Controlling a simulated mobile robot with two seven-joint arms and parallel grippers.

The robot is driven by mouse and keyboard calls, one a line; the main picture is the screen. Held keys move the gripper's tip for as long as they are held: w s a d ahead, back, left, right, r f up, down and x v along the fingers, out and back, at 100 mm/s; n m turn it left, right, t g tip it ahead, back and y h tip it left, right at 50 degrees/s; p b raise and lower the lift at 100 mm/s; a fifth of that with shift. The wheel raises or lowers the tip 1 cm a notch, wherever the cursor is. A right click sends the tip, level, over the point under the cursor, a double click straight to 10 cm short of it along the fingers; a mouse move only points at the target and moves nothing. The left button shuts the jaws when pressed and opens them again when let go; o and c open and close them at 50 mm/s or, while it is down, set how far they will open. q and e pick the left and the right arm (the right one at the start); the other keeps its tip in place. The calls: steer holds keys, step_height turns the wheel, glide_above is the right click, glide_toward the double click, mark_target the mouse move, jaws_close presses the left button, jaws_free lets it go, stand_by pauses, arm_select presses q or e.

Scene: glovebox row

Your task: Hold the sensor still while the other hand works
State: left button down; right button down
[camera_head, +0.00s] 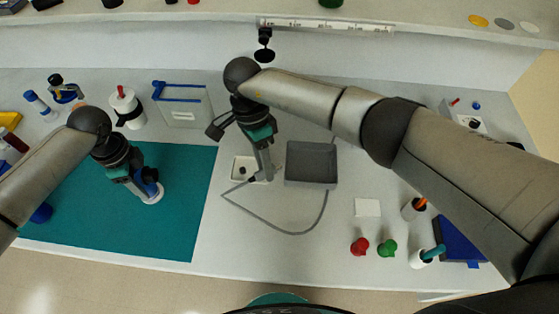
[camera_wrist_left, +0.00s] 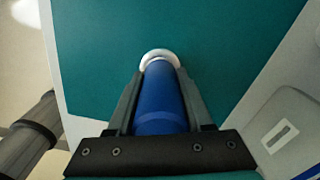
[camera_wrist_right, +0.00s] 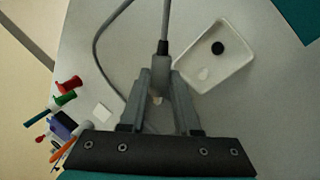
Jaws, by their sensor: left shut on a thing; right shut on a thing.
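My left gripper (camera_head: 147,190) is shut on a blue cylinder (camera_wrist_left: 160,100) with a white ring-shaped end (camera_wrist_left: 159,55). It holds the cylinder over the teal mat (camera_head: 185,235); the white end also shows in the head view (camera_head: 153,195). My right gripper (camera_wrist_right: 160,85) is shut on a slim grey piece with a dark cable end (camera_wrist_right: 162,47), which looks like the sensor. Its grey cable (camera_head: 270,223) loops across the bench towards the grey tray. In the head view the right gripper (camera_head: 264,175) is beside a small white dish (camera_head: 238,177).
The grey tray (camera_head: 311,184) is right of the right gripper. A clear box with a blue handle (camera_head: 184,115) stands behind. Red (camera_head: 360,246) and green (camera_head: 387,248) pieces and pen cups are at front right.

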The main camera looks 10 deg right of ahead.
steer(key=a+n+t+h, duration=0.1)
steer(key=a+n, duration=0.1)
steer(key=n, duration=0.2)
steer(key=a+n+t+h, duration=0.1)
steer(key=a+n, duration=0.1)
steer(key=n, duration=0.2)
steer(key=s+a+n+t+h, duration=0.1)
steer(key=a+n, duration=0.1)
steer(key=n, duration=0.2)
steer(key=shift+a+r+n, duration=0.15)
steer(key=shift+r+n, duration=0.15)
steer(key=shift+n, duration=0.1)
steer(key=a+r+n+t+y, duration=0.1)
steer(key=a+n+t+y, duration=0.2)
steer(key=n, duration=1.4)
steer(key=s+a+t, duration=0.1)
steer(key=a+t, duration=0.2)
steer(key=a, duration=0.1)
steer(key=shift+r+n, duration=0.25)
steer(key=shift+n, duration=0.15)
steer(key=shift+w+t, duration=0.1)
steer(key=shift+t, duration=0.2)
steer(key=shift+w+a, duration=0.1)
steer(key=shift+a, duration=2.8)
steer(key=shift+a, duration=0.1)
steer(key=shift+a, duration=0.2)
